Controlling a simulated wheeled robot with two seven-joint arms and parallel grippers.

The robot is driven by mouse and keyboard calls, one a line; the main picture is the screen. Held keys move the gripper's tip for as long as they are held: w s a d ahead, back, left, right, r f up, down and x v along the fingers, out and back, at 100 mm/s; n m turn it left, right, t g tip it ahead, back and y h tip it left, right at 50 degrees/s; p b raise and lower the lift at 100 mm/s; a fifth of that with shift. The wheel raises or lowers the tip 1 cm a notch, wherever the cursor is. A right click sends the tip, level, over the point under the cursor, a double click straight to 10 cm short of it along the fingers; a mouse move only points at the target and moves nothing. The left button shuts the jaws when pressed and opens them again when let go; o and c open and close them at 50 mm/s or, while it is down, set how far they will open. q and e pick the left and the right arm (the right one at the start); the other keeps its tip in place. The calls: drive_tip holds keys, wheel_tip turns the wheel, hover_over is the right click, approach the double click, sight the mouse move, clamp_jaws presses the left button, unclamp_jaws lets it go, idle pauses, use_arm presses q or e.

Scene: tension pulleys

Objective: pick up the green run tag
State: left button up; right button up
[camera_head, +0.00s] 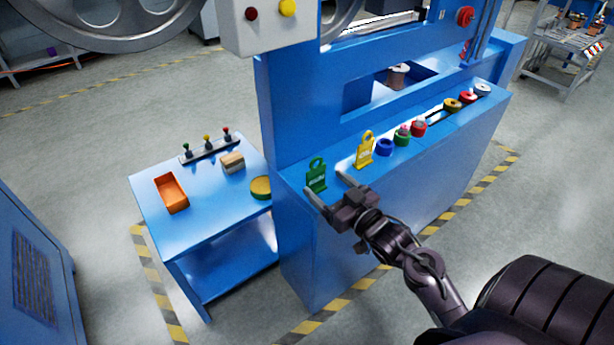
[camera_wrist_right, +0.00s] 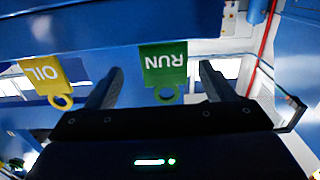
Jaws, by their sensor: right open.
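The green run tag (camera_head: 316,177) stands upright near the left end of the blue machine's ledge in the head view, its ring at the top. In the right wrist view the green tag (camera_wrist_right: 164,68) shows upside down with the word RUN, between the two fingers. My right gripper (camera_head: 325,190) is open with the tag at its fingertips; I see no finger closed on it. The right gripper (camera_wrist_right: 155,80) also shows in the wrist view, its fingers apart on either side of the tag. My left gripper is not in view.
A yellow tag (camera_head: 365,149) marked OIL (camera_wrist_right: 45,80) stands to the right of the green one. Several coloured round parts, including a blue ring (camera_head: 384,147), line the ledge further right. A lower blue table (camera_head: 205,225) at left holds an orange tray (camera_head: 171,193).

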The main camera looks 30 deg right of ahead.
sight(317, 177)
drive_tip(key=shift+w+r, duration=0.1)
drive_tip(key=shift+w, duration=0.35)
drive_tip(key=shift+w+a+r, duration=0.1)
drive_tip(key=shift+r, duration=0.05)
drive_tip(key=w, duration=0.4)
drive_tip(key=shift+w+a, duration=0.3)
drive_tip(key=shift+a, duration=0.1)
drive_tip(key=shift+w, duration=0.2)
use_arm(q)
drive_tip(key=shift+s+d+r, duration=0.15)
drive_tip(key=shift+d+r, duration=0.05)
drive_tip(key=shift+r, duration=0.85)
use_arm(e)
drive_tip(key=shift+c, duration=0.3)
drive_tip(key=shift+c, duration=1.2)
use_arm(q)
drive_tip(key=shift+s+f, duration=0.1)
use_arm(e)
drive_tip(key=c, duration=0.8)
drive_tip(key=shift+o, duration=0.2)
